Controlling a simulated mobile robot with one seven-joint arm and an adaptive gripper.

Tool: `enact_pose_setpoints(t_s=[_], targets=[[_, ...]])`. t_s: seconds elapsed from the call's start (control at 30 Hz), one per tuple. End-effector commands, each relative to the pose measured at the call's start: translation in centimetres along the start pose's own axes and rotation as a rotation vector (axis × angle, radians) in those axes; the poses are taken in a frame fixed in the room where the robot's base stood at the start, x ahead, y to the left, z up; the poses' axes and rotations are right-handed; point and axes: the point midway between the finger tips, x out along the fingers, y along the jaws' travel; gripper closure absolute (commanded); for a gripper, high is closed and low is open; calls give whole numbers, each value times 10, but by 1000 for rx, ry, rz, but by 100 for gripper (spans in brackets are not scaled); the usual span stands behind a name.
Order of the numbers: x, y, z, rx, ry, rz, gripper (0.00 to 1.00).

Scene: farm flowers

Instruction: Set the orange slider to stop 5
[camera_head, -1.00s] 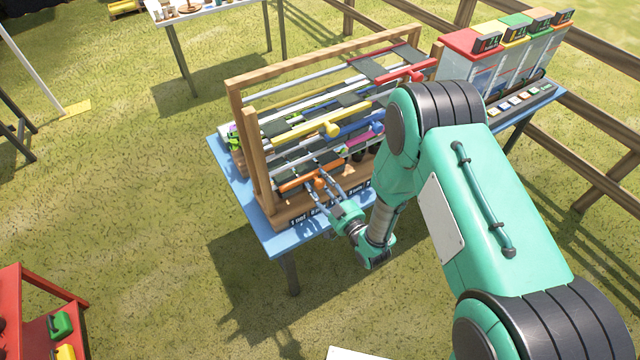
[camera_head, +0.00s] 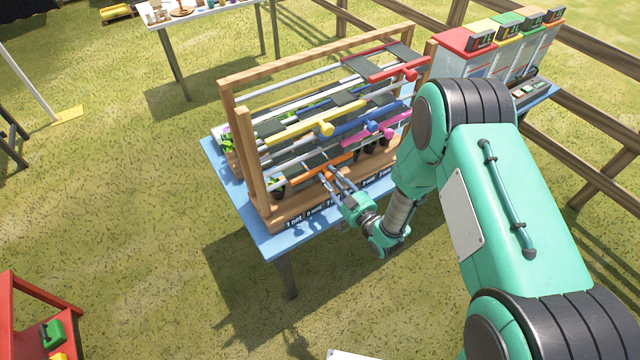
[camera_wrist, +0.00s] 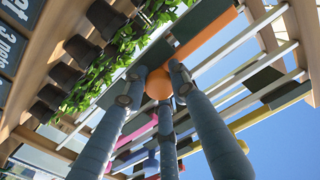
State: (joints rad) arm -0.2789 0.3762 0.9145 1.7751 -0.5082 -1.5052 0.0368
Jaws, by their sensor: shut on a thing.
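The orange slider (camera_head: 301,177) is the lowest coloured bar at the front of the wooden rack (camera_head: 246,160), toward its left part. My gripper (camera_head: 331,178) is at the slider from the front. In the wrist view its grey fingers (camera_wrist: 158,88) close around the round orange knob (camera_wrist: 159,82), with the orange bar running up to the right. Labels with stop numbers run along the rack's base (camera_head: 330,203). They are too small to read surely, and my gripper and arm cover some of them.
Yellow (camera_head: 325,128), pink (camera_head: 374,127), blue (camera_head: 350,130) and red (camera_head: 410,75) sliders sit above and behind on other rails. Dark pots with green plants (camera_wrist: 85,50) stand in the rack. A blue table (camera_head: 222,165) carries the rack. Coloured bins (camera_head: 500,50) stand at the right.

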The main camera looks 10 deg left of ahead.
Motion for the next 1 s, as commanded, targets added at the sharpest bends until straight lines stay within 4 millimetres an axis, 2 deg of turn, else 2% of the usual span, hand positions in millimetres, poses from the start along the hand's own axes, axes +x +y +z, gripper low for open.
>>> enact_pose_setpoints(t_s=[0.03, 0.47, 0.8, 1.0], targets=[[-1, 14, 3, -1, 0, 6, 100], [-1, 121, 3, -1, 0, 7, 100], [-2, 221, 4, -1, -2, 5, 100], [-1, 264, 3, -1, -2, 3, 100]])
